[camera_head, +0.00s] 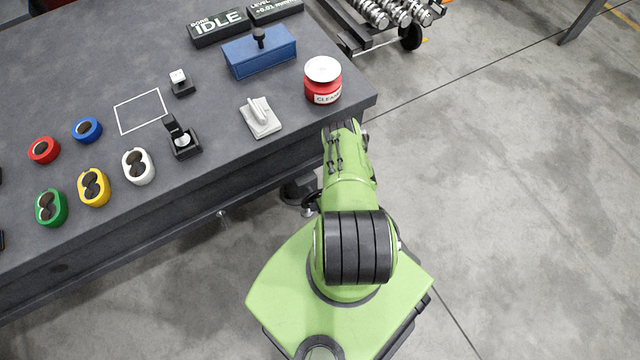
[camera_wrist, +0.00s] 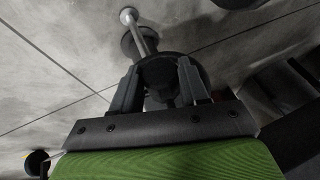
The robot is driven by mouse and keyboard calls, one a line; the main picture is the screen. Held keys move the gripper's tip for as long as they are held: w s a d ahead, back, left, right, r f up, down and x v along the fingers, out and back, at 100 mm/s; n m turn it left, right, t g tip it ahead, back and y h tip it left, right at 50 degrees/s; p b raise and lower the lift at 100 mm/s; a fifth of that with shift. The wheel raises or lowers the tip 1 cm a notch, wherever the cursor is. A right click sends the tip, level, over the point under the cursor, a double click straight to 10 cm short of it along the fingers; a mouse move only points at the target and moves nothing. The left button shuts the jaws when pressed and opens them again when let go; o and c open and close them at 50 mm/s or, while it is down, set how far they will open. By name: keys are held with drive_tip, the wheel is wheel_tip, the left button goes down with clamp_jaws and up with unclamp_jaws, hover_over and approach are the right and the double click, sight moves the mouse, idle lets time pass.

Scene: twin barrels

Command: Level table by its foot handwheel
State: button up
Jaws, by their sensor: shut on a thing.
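The dark grey table (camera_head: 225,165) fills the left of the head view. A black round handwheel (camera_wrist: 178,66) shows in the wrist view, with a pale metal rod (camera_wrist: 146,38) beyond it, ending in a round tip. My gripper (camera_wrist: 158,76) has its two dark fingers on either side of the handwheel and is shut on it. The fingers hide part of the wheel. In the head view my arm covers the gripper, and dark foot parts (camera_head: 298,191) show below the table's front edge. A level display (camera_head: 275,10) stands at the table's back, its small reading hard to make out.
A red CLEAN tin (camera_head: 323,88) stands near the table's right corner. A blue box (camera_head: 260,55), a grey block with a handle (camera_head: 261,117) and several coloured rings lie on the table. A cart with metal rollers (camera_head: 395,12) stands behind. The floor to the right is clear.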

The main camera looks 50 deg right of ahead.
drive_tip(key=shift+y, duration=0.4)
drive_tip(key=o, duration=1.1)
drive_tip(key=shift+c, duration=0.2)
drive_tip(key=p+v, duration=0.6)
drive_tip(key=v, duration=0.9)
drive_tip(key=shift+s+r+p, duration=0.2)
drive_tip(key=shift+s+p, duration=0.2)
